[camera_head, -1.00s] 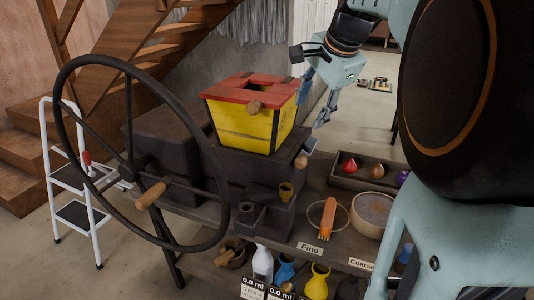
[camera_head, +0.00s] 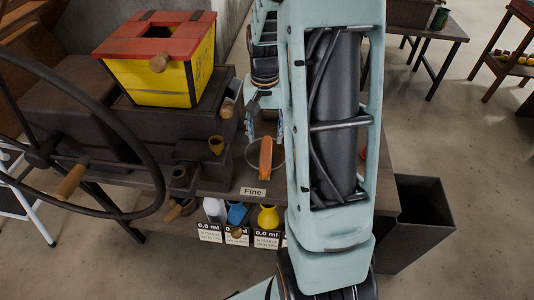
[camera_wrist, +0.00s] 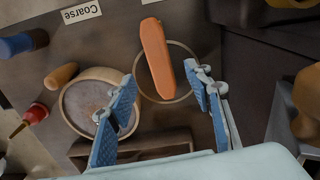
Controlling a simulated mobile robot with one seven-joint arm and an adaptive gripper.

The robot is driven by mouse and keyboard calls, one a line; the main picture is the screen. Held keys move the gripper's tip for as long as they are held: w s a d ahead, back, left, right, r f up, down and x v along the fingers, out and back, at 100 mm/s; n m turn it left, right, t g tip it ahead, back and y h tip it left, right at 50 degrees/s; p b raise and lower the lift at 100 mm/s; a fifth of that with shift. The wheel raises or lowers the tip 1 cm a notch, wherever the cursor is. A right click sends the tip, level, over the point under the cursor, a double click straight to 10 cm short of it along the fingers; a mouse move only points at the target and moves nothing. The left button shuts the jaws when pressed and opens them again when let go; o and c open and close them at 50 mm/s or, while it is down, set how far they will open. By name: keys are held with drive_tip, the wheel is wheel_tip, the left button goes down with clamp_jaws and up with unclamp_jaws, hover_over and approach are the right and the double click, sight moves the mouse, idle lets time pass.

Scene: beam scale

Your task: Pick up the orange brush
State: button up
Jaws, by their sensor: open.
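The orange brush (camera_head: 266,157) lies on the table behind the "Fine" label, over a thin round ring. In the wrist view the brush (camera_wrist: 157,58) lies lengthwise across the ring (camera_wrist: 180,98), its near end between my fingertips in the picture. My gripper (camera_wrist: 165,98) is open, with blue pads on both fingers and nothing between them. In the head view my gripper (camera_head: 264,122) is just behind and above the brush, partly hidden by my arm. I cannot tell the exact height between fingers and brush.
A round bowl (camera_wrist: 75,100) stands left of the brush in the wrist view, close to my left finger. The yellow and red hopper (camera_head: 160,75) and dark machine stand left in the head view. Colored bottles (camera_head: 268,217) stand on the lower shelf. A dark bin (camera_head: 418,222) is at right.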

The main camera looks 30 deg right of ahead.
sight(266, 152)
wheel_tip(266, 152, down, 9)
drive_tip(key=shift+w+d+r+b, duration=0.1)
drive_tip(key=shift+d+r+b, duration=0.1)
drive_tip(key=shift+b, duration=0.35)
clamp_jaws()
drive_tip(key=shift+r, duration=0.1)
drive_tip(key=shift+r, duration=0.55)
drive_tip(key=s+d+r+p, duration=0.1)
drive_tip(key=s+d+r, duration=0.1)
drive_tip(key=s+r, duration=0.4)
drive_tip(key=s+d+r+p, duration=0.1)
drive_tip(key=s+d+r, duration=0.1)
drive_tip(key=s+r, duration=0.3)
drive_tip(key=shift+s+d+r, duration=0.25)
drive_tip(key=shift+s+r, duration=0.15)
drive_tip(key=shift+s, duration=0.75)
